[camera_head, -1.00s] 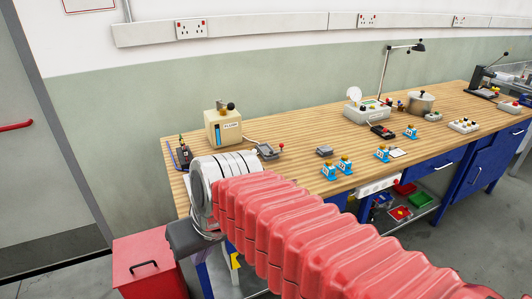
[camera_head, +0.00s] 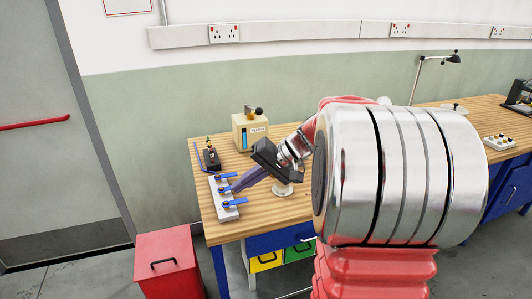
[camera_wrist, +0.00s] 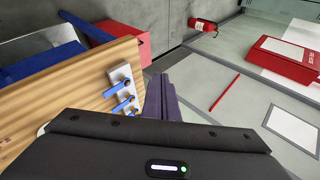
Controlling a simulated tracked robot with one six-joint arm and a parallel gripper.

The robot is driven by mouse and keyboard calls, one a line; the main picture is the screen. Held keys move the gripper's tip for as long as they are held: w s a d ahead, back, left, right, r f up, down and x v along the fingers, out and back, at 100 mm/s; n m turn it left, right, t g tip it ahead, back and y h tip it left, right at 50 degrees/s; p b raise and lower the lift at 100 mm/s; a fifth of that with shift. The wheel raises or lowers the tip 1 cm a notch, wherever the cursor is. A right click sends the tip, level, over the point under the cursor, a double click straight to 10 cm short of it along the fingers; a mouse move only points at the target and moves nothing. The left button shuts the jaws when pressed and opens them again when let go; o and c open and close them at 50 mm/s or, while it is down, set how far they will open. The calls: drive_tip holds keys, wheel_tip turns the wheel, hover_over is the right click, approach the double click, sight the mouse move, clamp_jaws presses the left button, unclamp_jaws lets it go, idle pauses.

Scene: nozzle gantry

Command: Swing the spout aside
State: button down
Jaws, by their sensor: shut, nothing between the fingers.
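A white block (camera_head: 220,210) with three blue levers on brass-coloured fittings lies at the left end of the wooden bench. The wrist view shows the same block (camera_wrist: 120,75) and its levers (camera_wrist: 118,88). I cannot tell which part is the spout. My gripper (camera_head: 236,188) is dark with purple fingers, tilted down to the left, its tips by the levers at the block's right side. In the wrist view the fingers (camera_wrist: 160,78) are together and empty, just right of the levers. I cannot tell whether they touch a lever.
A beige labelled box (camera_head: 249,133) with a black knob and a small dark device (camera_head: 210,156) stand behind. A white round-based thing (camera_head: 283,189) is partly hidden by my gripper. A red bin (camera_head: 167,265) stands left of the bench. My arm hides the bench middle.

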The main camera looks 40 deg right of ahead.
drive_tip(key=d+f+m+t, duration=0.2)
drive_tip(key=d+t, duration=0.1)
drive_tip(key=d, duration=0.8)
drive_tip(key=d+f+m+t+h, duration=0.1)
drive_tip(key=d+f+m+t, duration=0.1)
drive_tip(key=d, duration=0.9)
drive_tip(key=d+f+m+t+h, duration=0.1)
drive_tip(key=d+t, duration=0.3)
drive_tip(key=d, duration=0.8)
drive_tip(key=shift+f+m, duration=0.6)
drive_tip(key=shift+w+d, duration=0.1)
drive_tip(key=s+a+x, duration=0.1)
drive_tip(key=a+x, duration=0.1)
drive_tip(key=x, duration=1.1)
drive_tip(key=shift+a, duration=0.35)
